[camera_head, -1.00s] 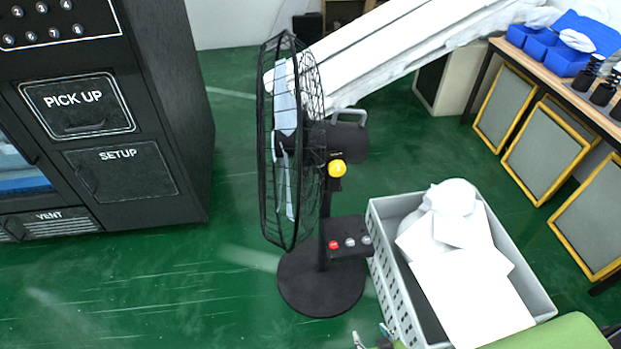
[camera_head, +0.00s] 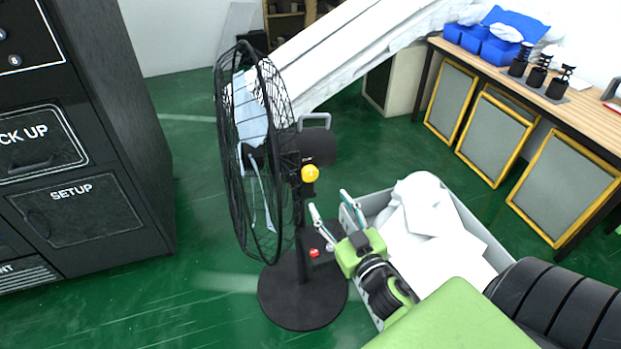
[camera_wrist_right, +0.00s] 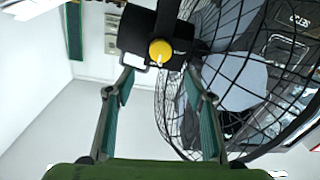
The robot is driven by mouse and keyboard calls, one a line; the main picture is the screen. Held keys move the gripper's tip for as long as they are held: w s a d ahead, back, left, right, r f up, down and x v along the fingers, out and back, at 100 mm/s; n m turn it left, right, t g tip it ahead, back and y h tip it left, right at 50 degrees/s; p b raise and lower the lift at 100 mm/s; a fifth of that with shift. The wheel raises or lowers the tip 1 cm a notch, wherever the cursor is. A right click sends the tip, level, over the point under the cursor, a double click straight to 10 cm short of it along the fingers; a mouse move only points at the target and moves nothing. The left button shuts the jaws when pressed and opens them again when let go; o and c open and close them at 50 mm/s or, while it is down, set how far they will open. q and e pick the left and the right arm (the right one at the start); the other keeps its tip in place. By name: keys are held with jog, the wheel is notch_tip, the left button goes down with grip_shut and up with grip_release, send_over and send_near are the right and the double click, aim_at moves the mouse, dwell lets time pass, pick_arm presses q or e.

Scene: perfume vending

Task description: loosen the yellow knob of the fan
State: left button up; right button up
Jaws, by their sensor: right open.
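The black standing fan (camera_head: 262,150) stands on the green floor in the middle of the head view. Its round yellow knob (camera_head: 310,174) sits on the side of the post below the motor housing. My right gripper (camera_head: 328,202) is open and empty, below and slightly right of the knob, and apart from it. In the right wrist view the yellow knob (camera_wrist_right: 160,51) shows ahead, above the gap between the two spread fingers (camera_wrist_right: 160,92). The fan's wire cage (camera_wrist_right: 225,80) is close to the right finger. My left gripper is not in view.
A grey crate (camera_head: 375,200) with white sheets stands right of the fan, beneath my right arm. The control box with a red button (camera_head: 314,253) is just below the gripper. A black vending machine (camera_head: 100,130) stands left. A wooden table (camera_head: 590,110) is at right.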

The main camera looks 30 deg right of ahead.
aim_at(311, 176)
jog(key=w, duration=0.3)
jog(key=w+d, duration=0.1)
jog(key=w, duration=0.3)
jog(key=w+d+p, duration=0.1)
jog(key=w, duration=0.2)
jog(key=shift+w, duration=0.3)
jog(key=shift+a, duration=0.1)
jog(key=c, duration=1.1)
